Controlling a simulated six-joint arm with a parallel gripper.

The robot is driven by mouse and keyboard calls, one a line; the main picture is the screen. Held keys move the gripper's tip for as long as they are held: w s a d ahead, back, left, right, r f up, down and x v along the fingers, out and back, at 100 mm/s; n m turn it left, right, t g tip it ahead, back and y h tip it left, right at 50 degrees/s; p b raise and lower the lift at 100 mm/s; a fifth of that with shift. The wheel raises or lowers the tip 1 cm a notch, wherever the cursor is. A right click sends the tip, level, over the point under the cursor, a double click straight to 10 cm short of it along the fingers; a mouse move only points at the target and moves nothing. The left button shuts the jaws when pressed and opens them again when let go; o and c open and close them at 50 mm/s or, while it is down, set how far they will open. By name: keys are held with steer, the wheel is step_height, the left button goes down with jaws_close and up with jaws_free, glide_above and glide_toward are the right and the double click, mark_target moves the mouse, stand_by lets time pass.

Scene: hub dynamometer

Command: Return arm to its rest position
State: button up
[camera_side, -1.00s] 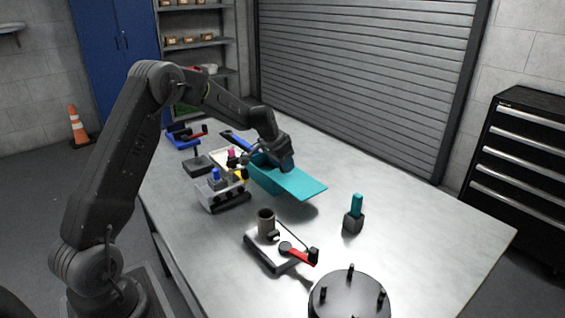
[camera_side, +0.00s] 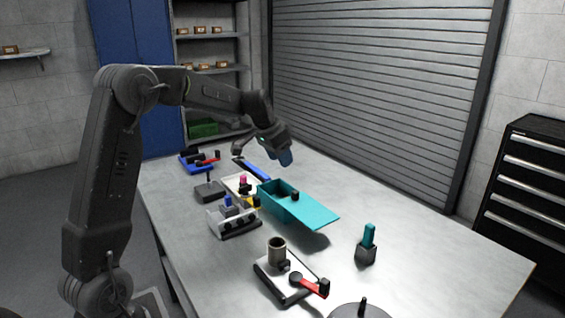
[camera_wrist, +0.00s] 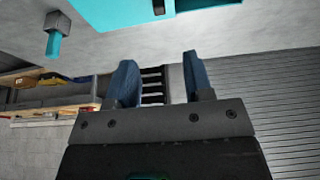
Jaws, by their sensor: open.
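My gripper (camera_side: 284,158) hangs above the far half of the metal table, clear of everything below it. In the wrist view its two blue fingers (camera_wrist: 160,80) stand apart with nothing between them. My arm is bent, with the elbow high at the left and the forearm sloping down to the right. Below the gripper, on the table, is a teal open box (camera_side: 288,207) with a flat teal panel (camera_side: 310,214) reaching to the right. The teal box also shows in the wrist view (camera_wrist: 115,12).
The table (camera_side: 430,270) holds a clear block with coloured knobs (camera_side: 232,222), a plate with a cup and red handle (camera_side: 290,277), a teal peg in a dark block (camera_side: 367,248), a blue stand (camera_side: 198,162) and a black round hub (camera_side: 362,311). The table's right side is clear.

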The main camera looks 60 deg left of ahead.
stand_by(0.3)
steer(key=s+d+r, duration=0.3)
steer(key=s+d, duration=0.6)
steer(key=d, duration=0.1)
steer(key=s+d+r, duration=0.3)
steer(key=s+d, duration=0.6)
steer(key=s+d+f+t, duration=0.1)
steer(key=s+d+f, duration=0.2)
steer(key=s, duration=0.7)
steer(key=shift+d, duration=0.35)
